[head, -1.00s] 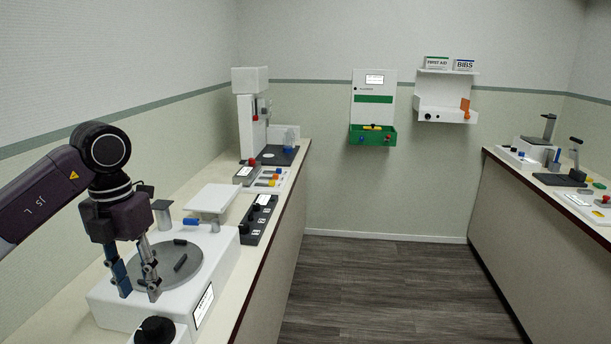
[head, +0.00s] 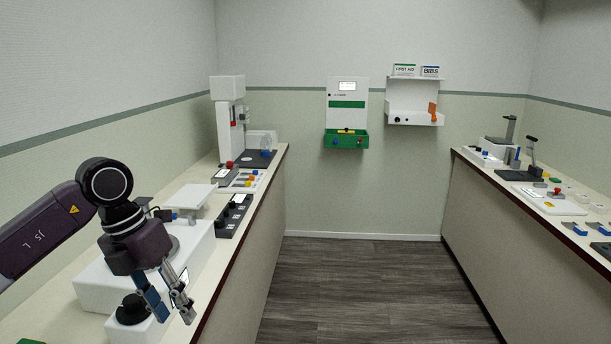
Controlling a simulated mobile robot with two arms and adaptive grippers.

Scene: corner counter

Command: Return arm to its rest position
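My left arm comes in from the left in the head view. Its gripper (head: 169,305) points down and to the right, over the front edge of the white turntable machine (head: 95,289) and beside the black knob (head: 132,309). The two fingers stand apart with nothing visible between them. The arm and gripper hide most of the machine's grey disc. My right gripper is not in view.
The left counter (head: 213,267) also carries a black switch strip (head: 234,215), a white raised plate (head: 190,197) and a tall white machine (head: 227,120). A green bin (head: 346,140) hangs on the back wall. The right counter (head: 490,215) holds several small devices. The floor (head: 350,290) between is clear.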

